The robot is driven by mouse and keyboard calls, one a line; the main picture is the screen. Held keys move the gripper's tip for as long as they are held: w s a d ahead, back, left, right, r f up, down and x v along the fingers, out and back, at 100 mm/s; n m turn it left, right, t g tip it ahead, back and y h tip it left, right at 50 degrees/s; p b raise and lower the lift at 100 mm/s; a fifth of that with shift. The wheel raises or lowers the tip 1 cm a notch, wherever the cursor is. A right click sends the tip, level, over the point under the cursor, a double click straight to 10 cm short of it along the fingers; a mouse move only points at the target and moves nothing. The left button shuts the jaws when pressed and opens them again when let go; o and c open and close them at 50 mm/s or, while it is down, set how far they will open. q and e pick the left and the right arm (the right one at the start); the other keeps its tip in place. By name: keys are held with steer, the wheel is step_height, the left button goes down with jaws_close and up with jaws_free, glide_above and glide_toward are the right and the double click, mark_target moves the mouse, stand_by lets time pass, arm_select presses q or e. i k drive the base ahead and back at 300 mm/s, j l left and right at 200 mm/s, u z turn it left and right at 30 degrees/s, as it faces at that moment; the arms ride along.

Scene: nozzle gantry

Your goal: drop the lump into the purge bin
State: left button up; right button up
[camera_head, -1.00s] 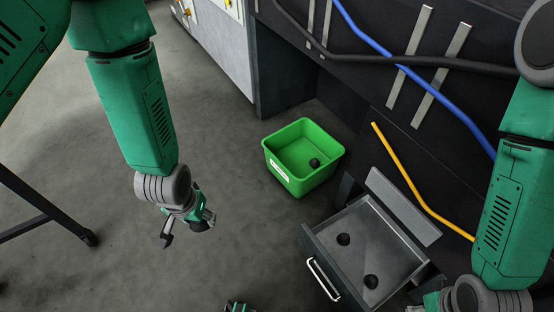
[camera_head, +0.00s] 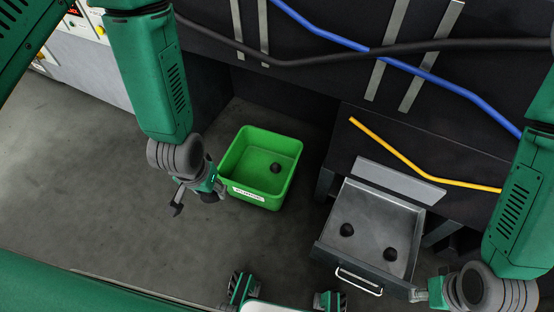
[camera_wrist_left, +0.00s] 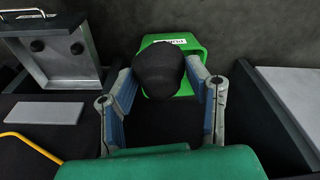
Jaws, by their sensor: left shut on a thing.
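The green purge bin (camera_head: 262,198), with a white label, stands on the floor in the middle of the head view. One dark lump (camera_head: 275,168) lies inside it. My left gripper (camera_head: 196,199) is just left of the bin's front left corner in that view. In the left wrist view, my left gripper (camera_wrist_left: 164,88) is shut on a round dark lump (camera_wrist_left: 159,68). The bin (camera_wrist_left: 202,48) shows behind that lump, partly hidden by it. My right gripper (camera_head: 428,292) is low at the right by the drawer; its fingers are not clear.
An open grey metal drawer (camera_head: 368,219) with two dark lumps (camera_head: 347,229) (camera_head: 390,254) is right of the bin. Black panels with blue, black and yellow hoses (camera_head: 400,150) stand behind. Bare floor (camera_head: 90,180) lies to the left.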

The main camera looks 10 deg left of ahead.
mark_target(259, 175)
steer(key=i+j+z, duration=0.1)
steer(key=j+z, duration=0.35)
steer(key=j, duration=0.15)
steer(key=j+z, duration=0.4)
steer(key=j, duration=0.25)
steer(key=k+j+z, duration=0.1)
steer(key=j+z, duration=0.35)
steer(key=j, duration=0.15)
steer(key=k+j+z, duration=0.15)
steer(key=j+z, duration=0.3)
steer(key=j, duration=0.15)
steer(key=j+z, duration=0.35)
steer(key=k+j+z, duration=0.15)
steer(key=j+z, duration=0.15)
steer(key=j, duration=0.2)
steer(key=k+j+z, duration=0.15)
steer(key=j+z, duration=0.2)
